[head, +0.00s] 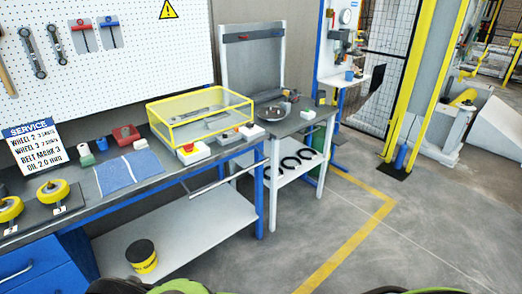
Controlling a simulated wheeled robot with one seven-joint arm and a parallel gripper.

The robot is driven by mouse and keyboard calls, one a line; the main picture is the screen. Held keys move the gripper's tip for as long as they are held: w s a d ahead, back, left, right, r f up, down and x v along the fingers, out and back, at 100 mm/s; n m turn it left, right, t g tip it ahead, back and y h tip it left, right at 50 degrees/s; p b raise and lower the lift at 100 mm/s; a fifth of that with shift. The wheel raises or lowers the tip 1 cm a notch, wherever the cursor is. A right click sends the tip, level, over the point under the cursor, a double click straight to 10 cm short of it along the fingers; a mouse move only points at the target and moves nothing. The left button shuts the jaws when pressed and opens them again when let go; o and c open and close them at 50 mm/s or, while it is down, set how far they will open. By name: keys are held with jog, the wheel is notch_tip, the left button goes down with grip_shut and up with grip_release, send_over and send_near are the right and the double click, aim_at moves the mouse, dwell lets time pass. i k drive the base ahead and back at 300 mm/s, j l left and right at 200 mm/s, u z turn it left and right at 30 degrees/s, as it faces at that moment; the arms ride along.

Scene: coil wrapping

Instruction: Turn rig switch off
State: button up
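A yellow-framed clear guard box (200,112) stands on the blue workbench with grey metal parts inside; it looks closed. At its front left is a white box with a red-and-yellow button (188,148). At its front right is a small white box with a red part (229,138), likely the rig switch; its position is too small to read. Another pale box (252,132) sits beside it. My gripper is not in view; only green and black parts of my own body show at the bottom edge.
The workbench holds a blue cloth (127,173), a service sign (36,146), yellow wheels (53,192) and a red case (125,135). A grey side table (300,125) adjoins it at right. The floor at right is clear.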

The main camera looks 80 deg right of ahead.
aim_at(188, 148)
jog(key=z, duration=2.2)
jog(key=i+u, duration=0.35)
jog(key=i, duration=0.55)
jog(key=i+l+u, duration=0.15)
jog(key=i+u, duration=0.2)
jog(key=i, duration=0.55)
